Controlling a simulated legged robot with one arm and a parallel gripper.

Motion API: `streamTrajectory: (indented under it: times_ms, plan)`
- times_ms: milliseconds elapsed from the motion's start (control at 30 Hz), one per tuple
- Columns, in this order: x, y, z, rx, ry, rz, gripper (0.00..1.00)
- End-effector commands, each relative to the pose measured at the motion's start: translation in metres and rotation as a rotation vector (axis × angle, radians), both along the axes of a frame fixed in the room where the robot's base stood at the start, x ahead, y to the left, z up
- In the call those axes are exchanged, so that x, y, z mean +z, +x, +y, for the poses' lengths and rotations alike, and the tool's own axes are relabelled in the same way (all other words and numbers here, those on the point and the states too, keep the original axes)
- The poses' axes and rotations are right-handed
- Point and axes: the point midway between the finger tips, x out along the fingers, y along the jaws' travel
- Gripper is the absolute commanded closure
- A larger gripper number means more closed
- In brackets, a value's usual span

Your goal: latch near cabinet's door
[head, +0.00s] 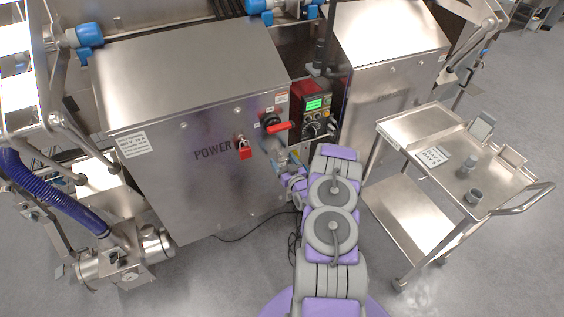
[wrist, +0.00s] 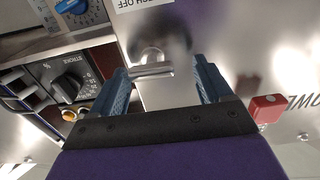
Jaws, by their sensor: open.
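The near cabinet (head: 195,85) is a large steel box marked POWER, and its front door (head: 195,185) looks shut in the head view. A shiny metal latch handle (wrist: 152,68) sticks out from the door in the wrist view. My gripper (wrist: 165,82) is open, with one blue finger on each side of the handle. I cannot tell whether the fingers touch it. In the head view my gripper (head: 284,166) is at the door's right edge and the latch is hidden or too small to make out.
A red padlock (head: 244,151) hangs on the door, below and left of a red rotary handle (head: 277,125). A control box with a green screen (head: 314,104) stands right of the cabinet. A steel cart (head: 415,127) is on the right. Cables lie on the floor between.

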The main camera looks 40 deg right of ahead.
Motion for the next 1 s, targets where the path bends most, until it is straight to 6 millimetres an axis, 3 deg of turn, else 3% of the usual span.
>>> streamTrajectory:
  times_ms: [167, 467, 1000]
  plan:
    - [-0.0007, 0.0108, -0.0042, -0.001, 0.003, -0.002, 0.21]
    - [0.0023, 0.0124, 0.0000, -0.001, -0.002, -0.001, 0.22]
    - [-0.0004, 0.0127, -0.0025, 0.000, 0.001, 0.001, 0.72]
